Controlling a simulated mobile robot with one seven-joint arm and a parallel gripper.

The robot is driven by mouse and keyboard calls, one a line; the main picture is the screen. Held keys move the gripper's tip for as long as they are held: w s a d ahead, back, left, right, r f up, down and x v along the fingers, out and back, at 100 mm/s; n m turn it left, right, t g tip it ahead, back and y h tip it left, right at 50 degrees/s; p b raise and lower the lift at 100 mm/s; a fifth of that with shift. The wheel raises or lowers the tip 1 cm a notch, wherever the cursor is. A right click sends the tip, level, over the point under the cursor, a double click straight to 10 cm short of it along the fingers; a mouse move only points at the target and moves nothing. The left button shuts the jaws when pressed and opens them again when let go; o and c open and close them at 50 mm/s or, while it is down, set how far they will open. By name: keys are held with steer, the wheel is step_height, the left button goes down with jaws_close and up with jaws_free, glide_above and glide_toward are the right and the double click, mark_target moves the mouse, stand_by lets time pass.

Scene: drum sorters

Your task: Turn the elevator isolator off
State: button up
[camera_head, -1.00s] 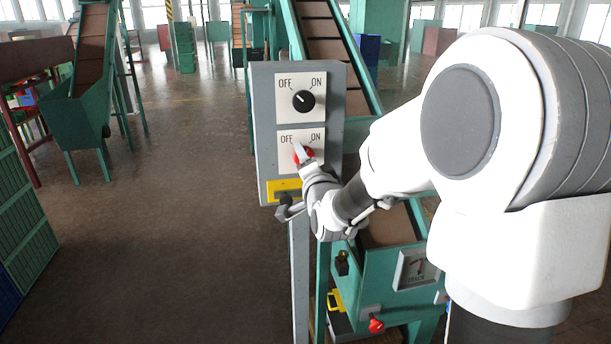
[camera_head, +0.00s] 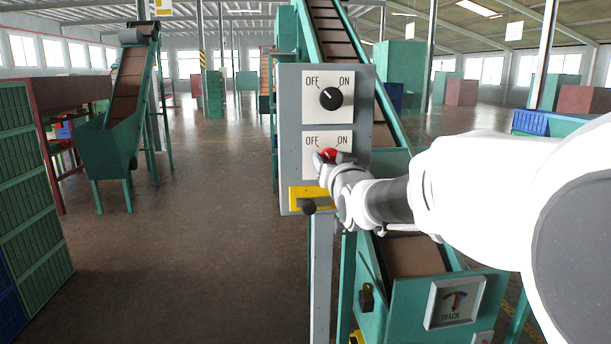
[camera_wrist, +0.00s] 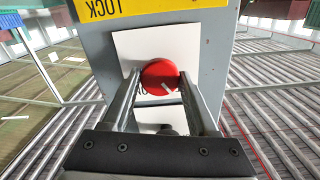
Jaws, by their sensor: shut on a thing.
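A grey control box (camera_head: 290,130) on a post carries two white plates marked OFF and ON. The lower plate has a red rotary knob (camera_head: 329,155), also in the wrist view (camera_wrist: 158,73). Its pale pointer mark appears to point up-left, towards OFF, in the head view. My gripper (camera_head: 326,164) is at the red knob, and the wrist view shows its two fingers (camera_wrist: 161,82) shut on the knob's sides. The upper plate has a black knob (camera_head: 331,98) with its mark towards OFF. I cannot read which knob is the elevator isolator.
A yellow lock plate (camera_head: 300,196) sits below the red knob. A green conveyor (camera_head: 400,300) with a track dial (camera_head: 455,303) stands behind and right of the post. Green crates (camera_head: 30,190) stand at left. The floor (camera_head: 200,240) left of the post is clear.

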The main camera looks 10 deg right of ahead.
steer(key=shift+n+b, duration=0.8)
steer(key=shift+n, duration=0.3)
steer(key=shift+r, duration=0.1)
steer(key=o, duration=1.3)
steer(key=shift+o, duration=0.2)
steer(key=s+p, duration=0.1)
steer(key=s, duration=1.6)
steer(key=shift+s, duration=0.15)
